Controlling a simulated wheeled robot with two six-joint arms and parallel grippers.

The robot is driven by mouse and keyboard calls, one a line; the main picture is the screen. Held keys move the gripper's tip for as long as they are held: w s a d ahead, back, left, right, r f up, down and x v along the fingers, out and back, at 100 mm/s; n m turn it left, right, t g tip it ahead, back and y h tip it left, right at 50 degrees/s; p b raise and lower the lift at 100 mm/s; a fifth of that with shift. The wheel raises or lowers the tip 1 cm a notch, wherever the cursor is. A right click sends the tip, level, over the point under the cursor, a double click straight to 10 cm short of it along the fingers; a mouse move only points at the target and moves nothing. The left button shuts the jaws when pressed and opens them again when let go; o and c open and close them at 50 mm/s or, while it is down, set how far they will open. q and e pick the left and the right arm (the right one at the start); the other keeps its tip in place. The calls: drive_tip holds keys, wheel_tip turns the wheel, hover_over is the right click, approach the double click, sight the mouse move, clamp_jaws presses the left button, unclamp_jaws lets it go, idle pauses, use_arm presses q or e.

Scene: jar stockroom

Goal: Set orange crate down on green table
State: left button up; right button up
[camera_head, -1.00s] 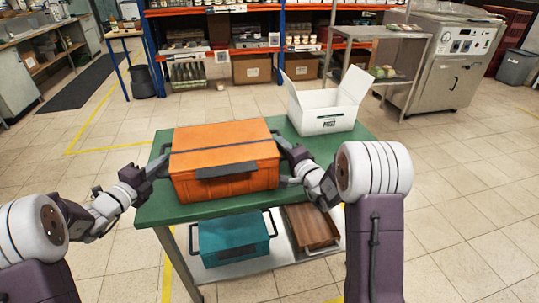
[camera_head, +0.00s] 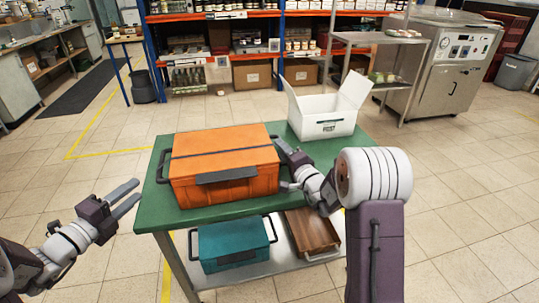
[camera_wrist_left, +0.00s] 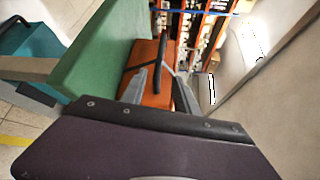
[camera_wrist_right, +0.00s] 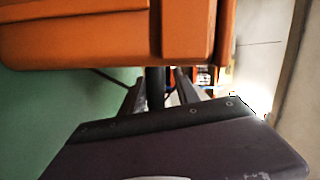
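The orange crate (camera_head: 225,165) sits upright and closed on the green table (camera_head: 330,150), at the left of its top. It also shows in the left wrist view (camera_wrist_left: 148,60). My left gripper (camera_head: 130,197) is open and empty, left of the crate and clear of the table's edge. My right gripper (camera_head: 285,168) is at the crate's right side. In the right wrist view its fingers (camera_wrist_right: 160,82) are spread apart, with the crate's dark handle (camera_wrist_right: 155,88) between them. The crate (camera_wrist_right: 80,40) fills the top of that view.
A white open box (camera_head: 325,122) stands at the table's back right. A teal crate (camera_head: 233,243) and a brown box (camera_head: 312,230) are on the lower shelf. Shelves and a steel machine (camera_head: 450,65) are behind. The floor left of the table is clear.

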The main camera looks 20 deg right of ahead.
drive_tip(key=s, duration=0.2)
drive_tip(key=s+d, duration=0.1)
drive_tip(key=s, duration=0.4)
drive_tip(key=shift+s+d+r, duration=0.15)
drive_tip(key=shift+s, duration=0.05)
